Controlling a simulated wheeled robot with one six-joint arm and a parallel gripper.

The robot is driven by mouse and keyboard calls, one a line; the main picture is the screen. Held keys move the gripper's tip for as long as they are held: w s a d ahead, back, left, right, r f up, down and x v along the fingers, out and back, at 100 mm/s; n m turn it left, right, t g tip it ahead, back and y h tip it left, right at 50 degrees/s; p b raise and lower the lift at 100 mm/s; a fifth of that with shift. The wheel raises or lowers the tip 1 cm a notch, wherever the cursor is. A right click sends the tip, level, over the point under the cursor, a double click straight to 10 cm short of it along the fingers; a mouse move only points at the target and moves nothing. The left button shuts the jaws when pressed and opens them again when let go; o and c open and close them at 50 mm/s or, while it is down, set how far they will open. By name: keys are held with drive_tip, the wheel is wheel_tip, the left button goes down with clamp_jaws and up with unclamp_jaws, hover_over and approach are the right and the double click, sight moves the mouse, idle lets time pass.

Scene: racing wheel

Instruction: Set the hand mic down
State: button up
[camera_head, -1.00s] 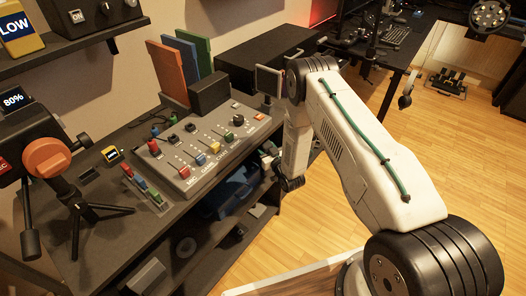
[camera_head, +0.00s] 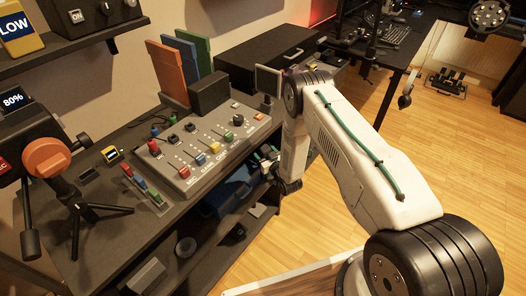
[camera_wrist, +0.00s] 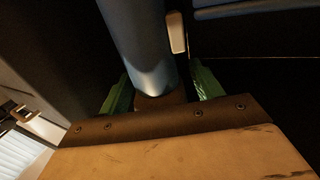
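A smooth grey-blue cylinder, which I take to be the hand mic (camera_wrist: 138,45), runs upward between my fingers in the wrist view. Its lower end meets a brown part at the gripper's base; its far end is out of frame. My gripper (camera_wrist: 160,90) has a green finger on each side and seems shut on it, though the contact is in shadow. In the head view my gripper (camera_head: 266,156) is small and partly hidden by my forearm, beside the desk's right edge, right of the mixer. I cannot make out the mic there.
The mixer panel (camera_head: 205,150) with sliders and knobs sits on the dark desk (camera_head: 115,235). A lower shelf holds a blue bin (camera_head: 222,198). A tripod device (camera_head: 75,200) stands at left. A black box (camera_head: 265,55) is behind. Open wooden floor (camera_head: 470,165) lies at right.

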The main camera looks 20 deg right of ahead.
drive_tip(key=shift+r, duration=0.1)
drive_tip(key=v, duration=1.2)
